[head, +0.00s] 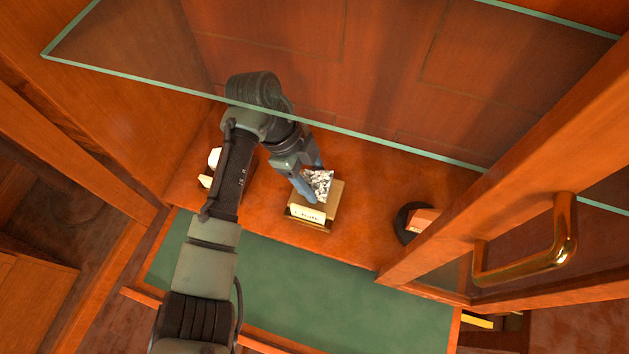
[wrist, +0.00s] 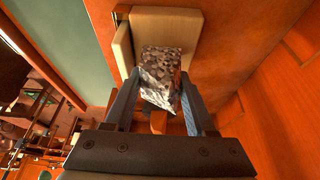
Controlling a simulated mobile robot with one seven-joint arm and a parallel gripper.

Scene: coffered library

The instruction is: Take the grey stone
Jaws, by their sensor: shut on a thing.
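The grey stone (head: 318,182) is a speckled grey and white block with paler, shiny facets. My gripper (head: 308,188) is shut on it, one finger on each side, in the head view. In the wrist view the stone (wrist: 162,68) sits between the two blue-grey fingers of my gripper (wrist: 160,88). A small beige stand (head: 334,194) with a pale label on its front is directly below or behind the stone; it also shows in the wrist view (wrist: 181,24). I cannot tell whether the stone still touches the stand.
A glass shelf (head: 300,118) spans above the wooden cabinet floor. A door with a brass handle (head: 567,240) stands at the right. A dark round thing (head: 402,219) with an orange block (head: 421,221) lies near it. White pieces (head: 214,157) lie left. A green surface (head: 310,290) is in front.

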